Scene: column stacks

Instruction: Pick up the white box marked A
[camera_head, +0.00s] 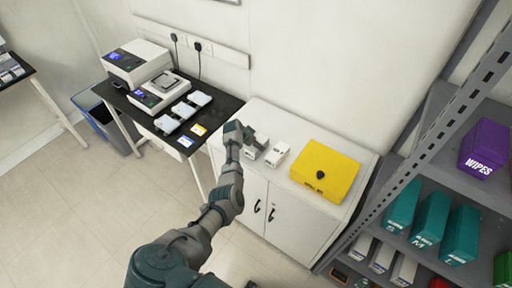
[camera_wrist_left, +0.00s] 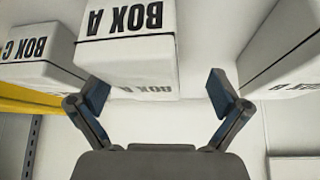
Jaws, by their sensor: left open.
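The white box marked A (camera_wrist_left: 125,62) is in the left wrist view, with "BOX A" lettered on its lid and front. It lies ahead of my left gripper (camera_wrist_left: 158,95), a little towards the left finger. The left gripper is open and empty, with a clear gap between box A and its right finger. In the head view my left gripper (camera_head: 242,136) is over the white cabinet top and hides much of the boxes beside it. My right gripper is not in view.
Box C (camera_wrist_left: 38,52) stands close left of box A in the wrist view; another white box (camera_wrist_left: 288,55) is at right. A yellow case (camera_head: 325,171) sits on the cabinet (camera_head: 287,198). A black table (camera_head: 190,115) with instruments and a metal shelf (camera_head: 440,165) flank it.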

